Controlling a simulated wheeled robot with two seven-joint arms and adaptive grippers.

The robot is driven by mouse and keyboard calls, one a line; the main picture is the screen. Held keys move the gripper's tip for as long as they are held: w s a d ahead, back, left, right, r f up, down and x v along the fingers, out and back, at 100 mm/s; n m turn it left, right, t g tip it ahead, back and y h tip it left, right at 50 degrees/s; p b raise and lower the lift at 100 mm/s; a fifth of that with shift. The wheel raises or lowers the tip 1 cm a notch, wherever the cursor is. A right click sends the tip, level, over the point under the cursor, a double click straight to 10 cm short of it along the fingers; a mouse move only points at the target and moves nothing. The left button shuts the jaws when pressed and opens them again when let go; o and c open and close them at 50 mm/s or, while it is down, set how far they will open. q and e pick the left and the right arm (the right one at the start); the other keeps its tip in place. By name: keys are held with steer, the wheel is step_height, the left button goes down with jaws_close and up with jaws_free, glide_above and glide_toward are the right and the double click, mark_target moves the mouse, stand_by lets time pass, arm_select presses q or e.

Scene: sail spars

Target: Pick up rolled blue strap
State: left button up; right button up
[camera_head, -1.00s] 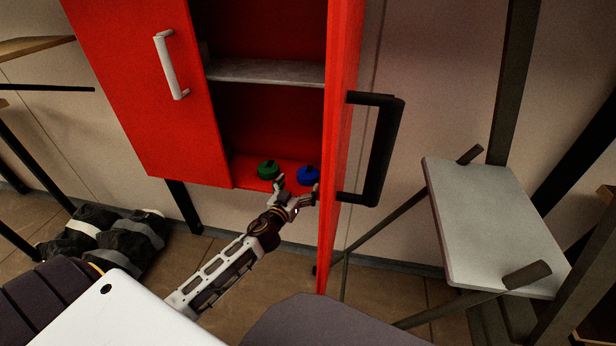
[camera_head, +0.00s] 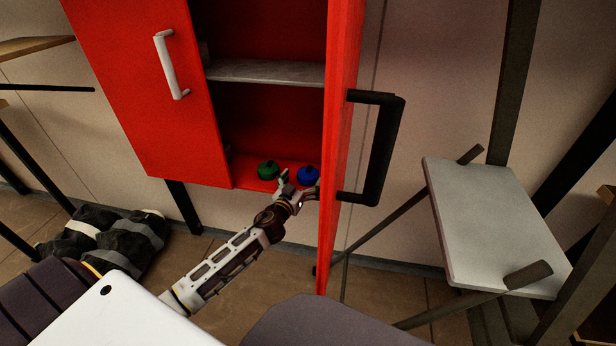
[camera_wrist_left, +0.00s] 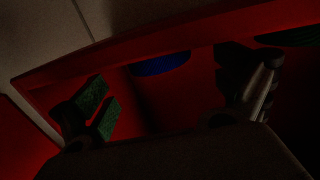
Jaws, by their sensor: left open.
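The rolled blue strap (camera_head: 308,175) lies on the bottom shelf of the red cabinet, beside a green roll (camera_head: 267,170) on its left. My left gripper (camera_head: 298,187) is open and empty, just in front of the blue strap, with its fingers at the shelf's front edge. In the left wrist view the blue strap (camera_wrist_left: 160,65) shows ahead, between the spread fingers (camera_wrist_left: 168,100) and apart from them. The view there is dark. My right gripper is not in view.
The red cabinet (camera_head: 150,110) has its right door (camera_head: 338,130) swung open, close to my left gripper's right side, with a black handle (camera_head: 385,150). A grey shelf (camera_head: 265,72) is above. A pale board (camera_head: 495,225) stands at the right. Dark bags (camera_head: 105,235) lie on the floor.

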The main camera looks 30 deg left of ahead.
mark_target(312, 167)
arm_select(q)
steer(key=shift+w+a+f, duration=0.1)
steer(key=shift+w+f, duration=0.05)
steer(key=shift+w, duration=1.05)
steer(key=shift+w+a+f+b, duration=0.1)
steer(key=shift+w+b, duration=0.3)
steer(key=shift+w, duration=0.9)
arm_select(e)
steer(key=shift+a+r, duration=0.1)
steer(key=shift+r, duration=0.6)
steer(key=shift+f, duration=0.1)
arm_select(q)
steer(key=c, duration=1.2)
